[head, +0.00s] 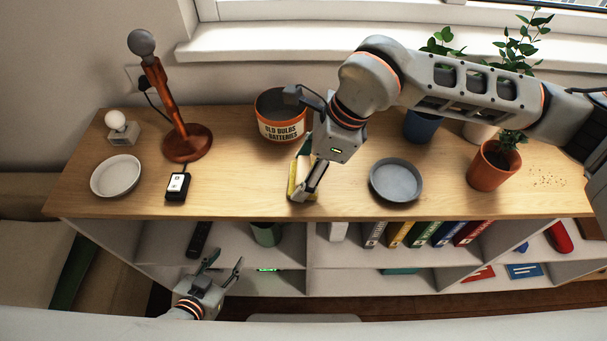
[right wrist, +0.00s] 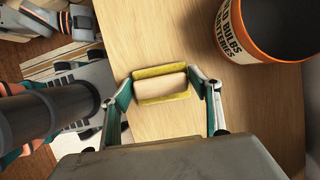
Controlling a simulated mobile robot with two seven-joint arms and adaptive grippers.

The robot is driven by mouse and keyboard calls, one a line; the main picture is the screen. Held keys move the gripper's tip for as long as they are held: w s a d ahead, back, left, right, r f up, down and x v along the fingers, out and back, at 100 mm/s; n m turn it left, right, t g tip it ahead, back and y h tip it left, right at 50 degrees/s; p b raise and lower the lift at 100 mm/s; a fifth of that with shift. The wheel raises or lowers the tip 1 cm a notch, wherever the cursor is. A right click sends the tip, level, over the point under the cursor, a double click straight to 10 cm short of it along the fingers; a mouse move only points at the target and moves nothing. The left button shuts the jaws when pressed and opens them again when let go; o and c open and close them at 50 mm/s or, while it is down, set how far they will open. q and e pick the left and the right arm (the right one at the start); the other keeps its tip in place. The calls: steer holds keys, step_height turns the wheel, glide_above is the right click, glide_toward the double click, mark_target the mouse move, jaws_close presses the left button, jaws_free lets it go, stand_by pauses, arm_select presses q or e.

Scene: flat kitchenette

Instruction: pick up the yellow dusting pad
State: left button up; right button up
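The yellow dusting pad (head: 292,184) lies on the wooden top near its front edge, partly hidden by my right gripper in the head view. In the right wrist view the pad (right wrist: 162,84) shows a pale middle block between two yellow strips. My right gripper (head: 306,188) points down over it, with one finger at each short end; the fingers also show in the right wrist view (right wrist: 163,83). I see no clear gap between fingertips and pad, but cannot tell whether they grip it. My left gripper (head: 222,268) is open and empty, low in front of the shelves.
The bulbs and batteries bin (head: 281,127) stands behind the pad; it also shows in the right wrist view (right wrist: 270,45). A grey dish (head: 396,180) and a terracotta pot (head: 490,172) are to the right. A switch box (head: 178,187), lamp (head: 186,143) and white dish (head: 116,175) are left.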

mark_target(304, 169)
steer(key=shift+r, duration=0.15)
step_height(304, 169, up, 20)
stand_by(0.7)
steer(key=shift+o, duration=0.7)
steer(key=shift+f, duration=0.2)
